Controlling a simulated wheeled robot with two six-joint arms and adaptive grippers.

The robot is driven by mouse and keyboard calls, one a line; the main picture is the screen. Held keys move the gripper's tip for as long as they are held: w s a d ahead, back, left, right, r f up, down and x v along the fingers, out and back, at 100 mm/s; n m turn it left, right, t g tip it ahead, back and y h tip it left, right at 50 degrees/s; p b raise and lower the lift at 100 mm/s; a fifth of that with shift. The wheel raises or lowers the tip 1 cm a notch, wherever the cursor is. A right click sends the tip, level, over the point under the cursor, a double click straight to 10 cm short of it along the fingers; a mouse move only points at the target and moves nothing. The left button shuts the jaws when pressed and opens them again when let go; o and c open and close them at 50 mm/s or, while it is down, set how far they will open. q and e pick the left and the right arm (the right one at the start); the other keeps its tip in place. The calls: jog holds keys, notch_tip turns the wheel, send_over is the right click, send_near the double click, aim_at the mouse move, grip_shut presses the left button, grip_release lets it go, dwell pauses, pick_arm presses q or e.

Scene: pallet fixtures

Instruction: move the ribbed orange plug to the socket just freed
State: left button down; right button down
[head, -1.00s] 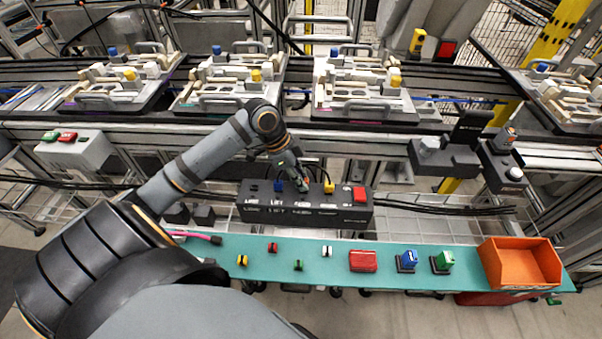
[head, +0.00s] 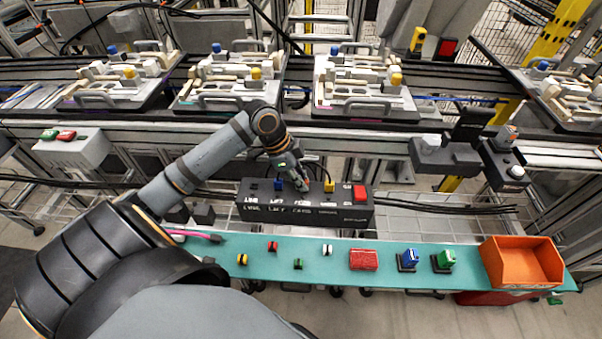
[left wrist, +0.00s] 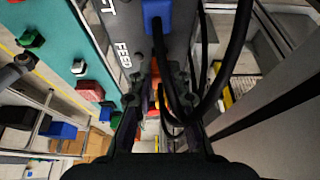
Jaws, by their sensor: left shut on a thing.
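The black socket box (head: 270,210) stands behind the teal shelf, with labelled sockets along its top. A blue plug (head: 279,184) and a yellow plug (head: 329,186) sit in it; the leftmost socket (head: 252,187) looks empty. My left gripper (head: 301,186) is over the box between these two plugs. In the left wrist view its fingers (left wrist: 157,97) are by the FEED label, shut on a small orange thing (left wrist: 156,98), apparently the orange plug, mostly hidden by fingers and cable. I cannot tell whether it is seated. The blue plug (left wrist: 157,12) is close by. My right gripper is not in view.
A red block (head: 360,193) is at the box's right end. The teal shelf (head: 215,262) carries small coloured parts, a red box (head: 363,260) and an orange bin (head: 522,262). Black cables (left wrist: 205,70) loop close beside my left fingers.

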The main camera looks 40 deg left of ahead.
pick_arm(q)
jog(key=shift+f, duration=0.1)
jog(key=c, duration=1.2)
grip_release()
jog(key=shift+v, duration=3.7)
